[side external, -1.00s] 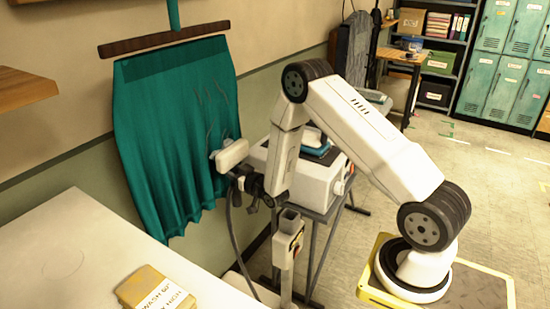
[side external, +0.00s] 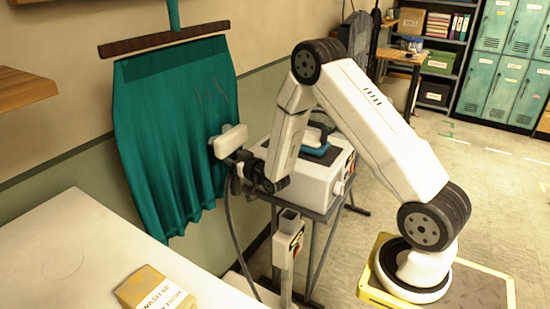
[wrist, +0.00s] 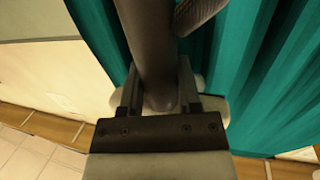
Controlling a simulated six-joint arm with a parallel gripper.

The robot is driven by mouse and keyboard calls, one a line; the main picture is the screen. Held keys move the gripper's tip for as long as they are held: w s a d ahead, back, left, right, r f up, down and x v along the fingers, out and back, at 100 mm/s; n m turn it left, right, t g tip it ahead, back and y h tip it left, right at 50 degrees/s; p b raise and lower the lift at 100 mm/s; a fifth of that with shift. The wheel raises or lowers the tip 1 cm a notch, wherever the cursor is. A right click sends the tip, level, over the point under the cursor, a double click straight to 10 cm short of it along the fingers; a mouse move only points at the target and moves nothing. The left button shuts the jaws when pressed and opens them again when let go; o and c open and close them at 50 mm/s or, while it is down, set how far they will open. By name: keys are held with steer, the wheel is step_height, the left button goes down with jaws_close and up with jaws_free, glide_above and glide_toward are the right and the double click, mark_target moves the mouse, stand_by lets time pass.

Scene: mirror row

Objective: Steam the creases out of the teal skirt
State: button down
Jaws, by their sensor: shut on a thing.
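The teal skirt (side external: 170,140) hangs from a dark wooden bar (side external: 165,38) against the wall. A few crease lines show on its upper right part. My gripper (side external: 240,165) is at the skirt's right side, shut on the steamer (side external: 230,141), whose white head is close to the cloth; I cannot tell if it touches. In the wrist view the jaws of my gripper (wrist: 158,90) close around the steamer's dark handle (wrist: 145,45), with the teal skirt (wrist: 265,80) filling the right. A hose (side external: 231,215) hangs down from the steamer.
A white table (side external: 90,240) with a yellow labelled block (side external: 155,290) is at front left. A white box-shaped unit with an iron (side external: 318,140) on top stands on a metal stand (side external: 318,212) behind my arm. A wooden shelf (side external: 22,88) juts from the left.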

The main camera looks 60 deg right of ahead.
steer(key=shift+r, duration=7.65)
steer(key=shift+s, duration=2.5)
steer(key=shift+f, duration=0.1)
